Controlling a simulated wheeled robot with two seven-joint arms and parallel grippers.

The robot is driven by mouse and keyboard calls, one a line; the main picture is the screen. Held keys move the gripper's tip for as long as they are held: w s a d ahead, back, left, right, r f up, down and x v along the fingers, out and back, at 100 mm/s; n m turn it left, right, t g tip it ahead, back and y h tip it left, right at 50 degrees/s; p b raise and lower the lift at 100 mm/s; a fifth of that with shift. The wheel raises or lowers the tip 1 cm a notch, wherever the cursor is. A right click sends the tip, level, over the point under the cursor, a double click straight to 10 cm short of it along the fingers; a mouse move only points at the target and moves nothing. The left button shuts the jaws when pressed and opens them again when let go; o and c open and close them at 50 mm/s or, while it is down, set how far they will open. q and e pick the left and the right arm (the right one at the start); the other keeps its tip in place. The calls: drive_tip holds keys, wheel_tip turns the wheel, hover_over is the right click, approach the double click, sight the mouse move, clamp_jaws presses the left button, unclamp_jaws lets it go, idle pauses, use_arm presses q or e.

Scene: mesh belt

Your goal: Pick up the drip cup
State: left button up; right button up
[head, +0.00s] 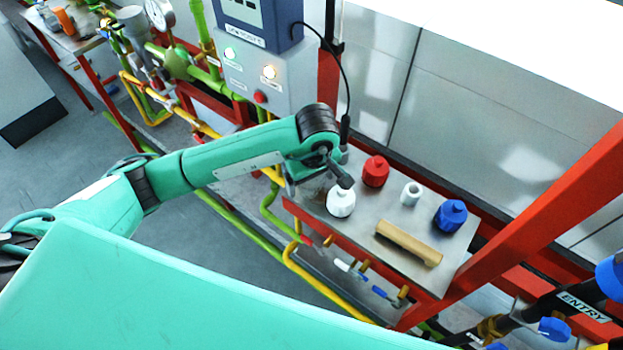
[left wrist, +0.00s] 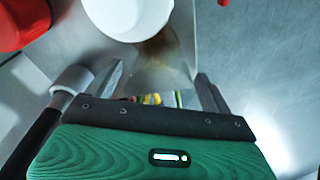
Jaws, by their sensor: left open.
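Two white vessels stand on the metal shelf (head: 372,218) in the head view: a rounded one (head: 341,204) at the left and a small cylindrical one (head: 411,193) farther right. I cannot tell for sure which is the drip cup. My left gripper (head: 341,180) is just above and partly in front of the rounded vessel. In the left wrist view, a white round vessel (left wrist: 128,14) lies at the top, beyond the open, empty fingers of my left gripper (left wrist: 160,74). Its upper part is cut off by the frame. My right gripper is not in view.
A red container (head: 376,171) stands behind the rounded vessel and a blue container (head: 450,215) at the right. A tan bar (head: 408,243) lies near the front edge. A black-cabled probe (head: 345,132) hangs near my gripper. Red frame posts (head: 545,215) rise at the right.

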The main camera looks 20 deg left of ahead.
use_arm(q)
drive_tip(key=shift+f, duration=0.45)
drive_tip(key=c, duration=1)
drive_tip(key=shift+r, duration=0.1)
drive_tip(key=shift+c, duration=0.2)
